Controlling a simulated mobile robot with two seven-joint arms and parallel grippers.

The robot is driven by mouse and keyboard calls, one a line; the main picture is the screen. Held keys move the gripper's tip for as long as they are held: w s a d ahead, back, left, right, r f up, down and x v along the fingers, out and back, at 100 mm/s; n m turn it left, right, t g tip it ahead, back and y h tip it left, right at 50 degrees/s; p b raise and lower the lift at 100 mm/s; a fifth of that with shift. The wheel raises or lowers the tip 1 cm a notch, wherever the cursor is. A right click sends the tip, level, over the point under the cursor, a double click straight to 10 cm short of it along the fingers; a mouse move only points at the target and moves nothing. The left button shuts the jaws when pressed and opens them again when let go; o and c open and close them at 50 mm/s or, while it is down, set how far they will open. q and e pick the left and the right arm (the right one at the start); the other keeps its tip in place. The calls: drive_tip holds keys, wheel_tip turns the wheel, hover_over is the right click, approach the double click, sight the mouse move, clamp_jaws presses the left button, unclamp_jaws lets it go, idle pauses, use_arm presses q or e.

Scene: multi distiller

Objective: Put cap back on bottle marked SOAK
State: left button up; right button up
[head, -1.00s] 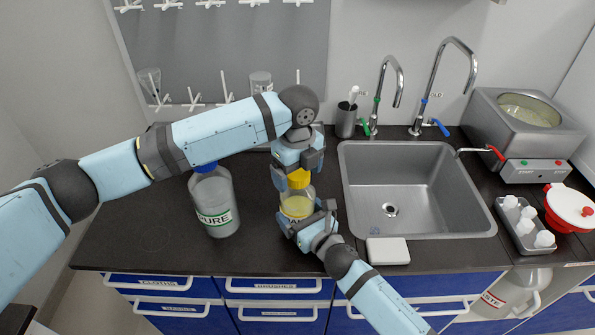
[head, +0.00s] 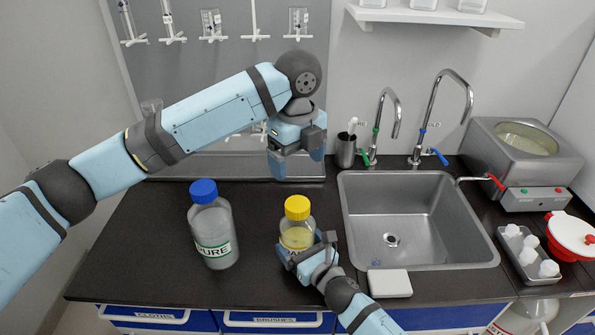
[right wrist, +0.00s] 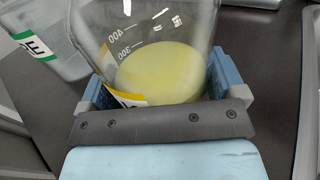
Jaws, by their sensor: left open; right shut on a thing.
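A clear bottle (head: 298,235) with pale yellow liquid stands upright on the dark counter left of the sink. A yellow cap (head: 297,207) sits on its neck and looks level. The bottle's yellow-edged label is mostly hidden by my right gripper, so I cannot read its word. My right gripper (head: 307,250) is shut around the bottle's lower body; the right wrist view shows the bottle (right wrist: 160,60) between its fingers. My left gripper (head: 296,158) is open and empty, pointing down above and behind the cap, apart from it.
A larger bottle marked PURE, with a blue cap (head: 203,191), stands to the left. The sink (head: 420,255) and a white block (head: 389,283) lie to the right. Beyond are a grey tray (head: 521,255) of white pieces and a metal bath (head: 520,150). The counter's left part is clear.

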drive_tip(key=o, duration=1.4)
drive_tip(key=shift+o, duration=0.2)
drive_tip(key=b+v, duration=0.1)
drive_tip(key=v, duration=1.2)
drive_tip(key=shift+s+d, duration=0.25)
drive_tip(key=shift+s, duration=0.1)
drive_tip(key=shift+s, duration=0.1)
